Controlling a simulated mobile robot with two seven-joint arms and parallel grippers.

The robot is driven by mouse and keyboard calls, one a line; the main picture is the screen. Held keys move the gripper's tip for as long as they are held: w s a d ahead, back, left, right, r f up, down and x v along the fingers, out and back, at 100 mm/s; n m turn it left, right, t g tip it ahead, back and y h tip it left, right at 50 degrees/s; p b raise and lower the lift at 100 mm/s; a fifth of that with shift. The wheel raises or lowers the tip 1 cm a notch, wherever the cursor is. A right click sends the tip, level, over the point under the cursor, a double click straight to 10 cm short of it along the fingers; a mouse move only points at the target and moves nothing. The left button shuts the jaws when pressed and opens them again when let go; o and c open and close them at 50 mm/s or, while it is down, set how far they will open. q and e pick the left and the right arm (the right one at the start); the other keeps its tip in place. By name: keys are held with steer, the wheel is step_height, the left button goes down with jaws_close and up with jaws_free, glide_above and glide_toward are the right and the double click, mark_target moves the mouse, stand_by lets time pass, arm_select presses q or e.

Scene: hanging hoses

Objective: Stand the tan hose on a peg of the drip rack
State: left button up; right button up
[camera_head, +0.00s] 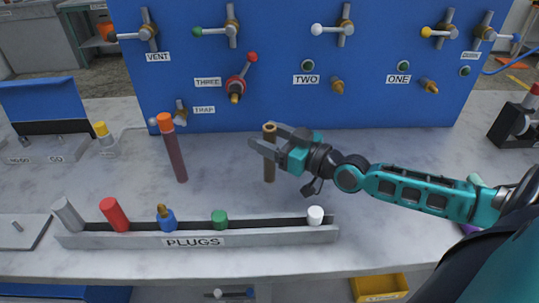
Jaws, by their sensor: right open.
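The tan hose (269,170) is a short brown tube with a lighter tan top end, upright near the middle of the head view. My right gripper (262,138) reaches in from the right at its upper part. Its jaws are open, with one finger on the near side of the hose and the other by its top; whether they touch it I cannot tell. The fingers hide part of the hose. I cannot make out a drip rack with pegs in this view. My left gripper is not in view.
A dark red hose with an orange top (174,152) stands left of the tan one. A rack labelled PLUGS (270,237) with several colored plugs runs along the front. A blue panel (290,105) with valves and ports rises behind. Marble counter between hose and panel is clear.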

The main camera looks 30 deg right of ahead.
jaws_close()
stand_by(0.6)
